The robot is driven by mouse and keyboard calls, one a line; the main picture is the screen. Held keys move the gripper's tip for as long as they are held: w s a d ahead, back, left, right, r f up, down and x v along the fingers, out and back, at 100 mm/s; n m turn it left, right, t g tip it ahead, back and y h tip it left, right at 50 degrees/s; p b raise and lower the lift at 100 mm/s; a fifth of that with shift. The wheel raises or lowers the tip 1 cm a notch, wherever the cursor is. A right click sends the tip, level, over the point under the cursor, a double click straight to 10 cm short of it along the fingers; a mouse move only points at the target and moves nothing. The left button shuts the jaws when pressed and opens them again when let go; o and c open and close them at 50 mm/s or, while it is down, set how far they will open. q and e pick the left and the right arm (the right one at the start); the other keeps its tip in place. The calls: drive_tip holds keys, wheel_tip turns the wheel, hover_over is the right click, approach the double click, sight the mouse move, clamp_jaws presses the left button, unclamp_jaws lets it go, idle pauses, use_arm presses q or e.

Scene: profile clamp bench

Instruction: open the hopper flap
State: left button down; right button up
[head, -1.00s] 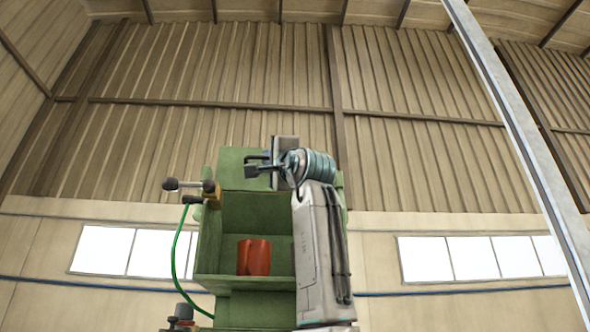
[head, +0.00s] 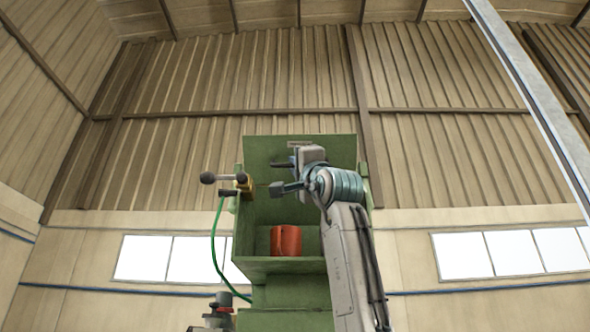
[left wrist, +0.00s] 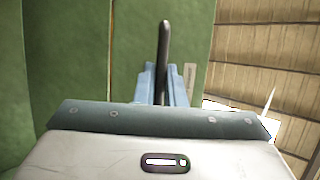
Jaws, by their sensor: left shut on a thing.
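The green hopper (head: 282,265) stands ahead of me in the head view, its front open. A green panel, which looks like the flap (head: 330,147), stands raised above the opening. My left gripper (head: 284,176) is in front of it, near the top of the opening. In the left wrist view, its blue fingers (left wrist: 158,84) are shut on a dark bar-like handle (left wrist: 163,45) with green panel (left wrist: 135,50) behind. The handle's ends are partly hidden by the fingers. My right gripper is not in view.
A red cylinder-like thing (head: 286,241) sits inside the hopper. A dark-knobbed lever fitting (head: 226,183) with a green hose (head: 215,250) is at its left side. A dark and red fitting (head: 218,312) is lower left. The wall behind is well clear.

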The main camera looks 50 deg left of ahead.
use_arm(q)
drive_tip(key=shift+w+f, duration=0.1)
drive_tip(key=shift+f, duration=0.45)
drive_tip(key=shift+f+b, duration=0.1)
drive_tip(key=shift+b, duration=0.2)
drive_tip(key=c, duration=1.5)
unclamp_jaws()
drive_tip(key=shift+w, duration=0.1)
drive_tip(key=b+v, duration=0.2)
drive_tip(key=v, duration=0.3)
drive_tip(key=b+v, duration=0.3)
drive_tip(key=v, duration=0.2)
drive_tip(key=shift+w+d+f, duration=0.15)
drive_tip(key=shift+d+f, duration=0.05)
drive_tip(key=shift+f, duration=0.15)
